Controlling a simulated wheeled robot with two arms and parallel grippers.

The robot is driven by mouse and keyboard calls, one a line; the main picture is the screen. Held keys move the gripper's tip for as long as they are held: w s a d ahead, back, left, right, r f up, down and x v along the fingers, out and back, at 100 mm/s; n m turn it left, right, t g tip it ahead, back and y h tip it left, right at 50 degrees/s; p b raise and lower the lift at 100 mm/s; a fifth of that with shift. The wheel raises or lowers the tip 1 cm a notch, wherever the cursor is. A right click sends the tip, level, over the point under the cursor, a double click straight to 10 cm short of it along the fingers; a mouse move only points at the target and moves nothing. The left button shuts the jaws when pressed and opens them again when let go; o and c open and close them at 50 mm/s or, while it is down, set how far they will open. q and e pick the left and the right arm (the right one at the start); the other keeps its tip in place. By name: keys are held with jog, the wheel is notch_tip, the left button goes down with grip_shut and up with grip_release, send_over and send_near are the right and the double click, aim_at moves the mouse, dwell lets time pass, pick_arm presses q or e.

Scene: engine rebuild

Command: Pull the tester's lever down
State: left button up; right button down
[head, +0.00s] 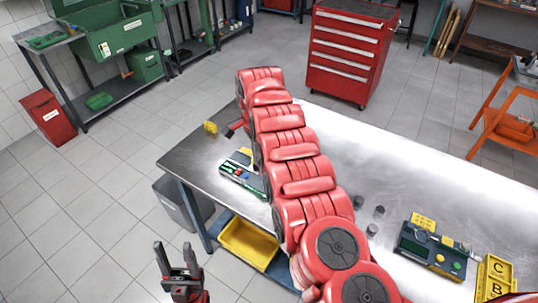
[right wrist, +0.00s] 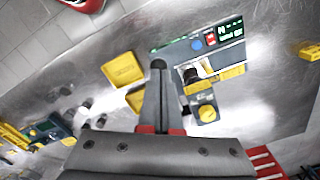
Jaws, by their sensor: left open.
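The tester seems to be the device (head: 242,178) with a green strip and red and blue buttons, at the left end of the metal table in the head view. It also shows in the right wrist view (right wrist: 218,50), with a yellow bar (right wrist: 228,72) below its buttons. I cannot make out for sure which part is the lever. My right gripper (right wrist: 158,68) appears shut and empty, its fingers close together, over the table near the tester. My right arm hides most of it in the head view. My left gripper (head: 178,262) is open and empty, off the table's front left.
Another device (head: 432,252) with a yellow knob and yellow trays (head: 495,275) lie at the table's right. Small grey cylinders (head: 362,212) stand mid-table. A yellow piece (head: 210,127) is near the left edge. A yellow bin (head: 248,243) sits below. The far right tabletop is clear.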

jog(key=shift+f, duration=0.1)
jog(key=shift+s+a+f+b, duration=0.15)
jog(key=shift+s+f+b, duration=0.1)
jog(key=shift+f+b, duration=0.35)
jog(key=shift+f, duration=0.1)
jog(key=shift+f, duration=0.8)
jog(key=shift+f+b, duration=0.1)
jog(key=shift+b, duration=0.2)
